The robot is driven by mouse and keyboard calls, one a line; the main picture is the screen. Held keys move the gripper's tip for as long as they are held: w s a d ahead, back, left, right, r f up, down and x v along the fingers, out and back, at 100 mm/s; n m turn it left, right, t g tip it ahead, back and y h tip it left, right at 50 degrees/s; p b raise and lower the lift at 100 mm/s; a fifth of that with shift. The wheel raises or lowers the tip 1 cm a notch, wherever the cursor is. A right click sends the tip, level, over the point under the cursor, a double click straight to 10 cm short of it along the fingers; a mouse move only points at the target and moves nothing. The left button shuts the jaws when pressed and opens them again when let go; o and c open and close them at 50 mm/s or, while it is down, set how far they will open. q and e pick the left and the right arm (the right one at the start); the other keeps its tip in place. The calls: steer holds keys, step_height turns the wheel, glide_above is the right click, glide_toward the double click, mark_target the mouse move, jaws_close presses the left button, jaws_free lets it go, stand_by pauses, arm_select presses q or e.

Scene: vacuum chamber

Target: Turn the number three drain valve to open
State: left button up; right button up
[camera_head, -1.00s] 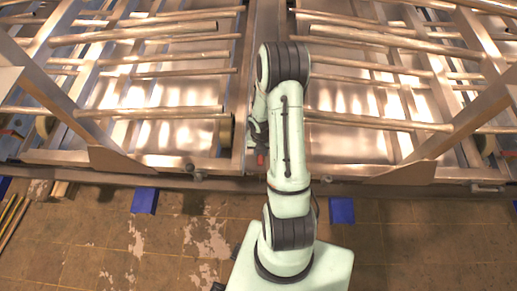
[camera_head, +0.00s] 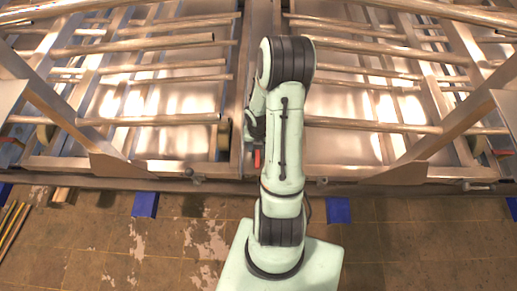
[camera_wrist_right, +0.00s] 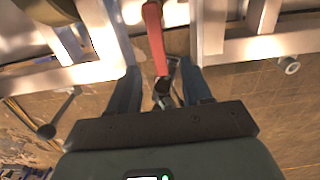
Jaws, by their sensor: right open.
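A valve with a red lever handle (camera_head: 257,158) shows at the front edge of the metal frame, just left of my right arm. In the right wrist view the red handle (camera_wrist_right: 155,38) points away from my wrist, and its dark metal body (camera_wrist_right: 164,88) lies between my fingers. No number is readable on it. My right gripper (camera_wrist_right: 160,72) is open, with one finger on each side of the valve; I cannot tell whether either touches it. In the head view my right gripper (camera_head: 252,132) is partly hidden by its arm. My left gripper is not in view.
Other small fittings (camera_head: 190,175) (camera_head: 323,181) sit along the frame's front rail. Metal racks with long tubes (camera_head: 150,120) stand on both sides. Blue blocks (camera_head: 145,204) (camera_head: 338,210) are under the rail. The tiled floor (camera_head: 100,250) in front is mostly clear.

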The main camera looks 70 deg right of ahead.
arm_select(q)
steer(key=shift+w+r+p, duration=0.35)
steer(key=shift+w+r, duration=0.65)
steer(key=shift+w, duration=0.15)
arm_select(e)
step_height(320, 180, up, 7)
steer(key=shift+f, duration=0.15)
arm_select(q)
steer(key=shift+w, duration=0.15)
arm_select(e)
steer(key=shift+w, duration=0.2)
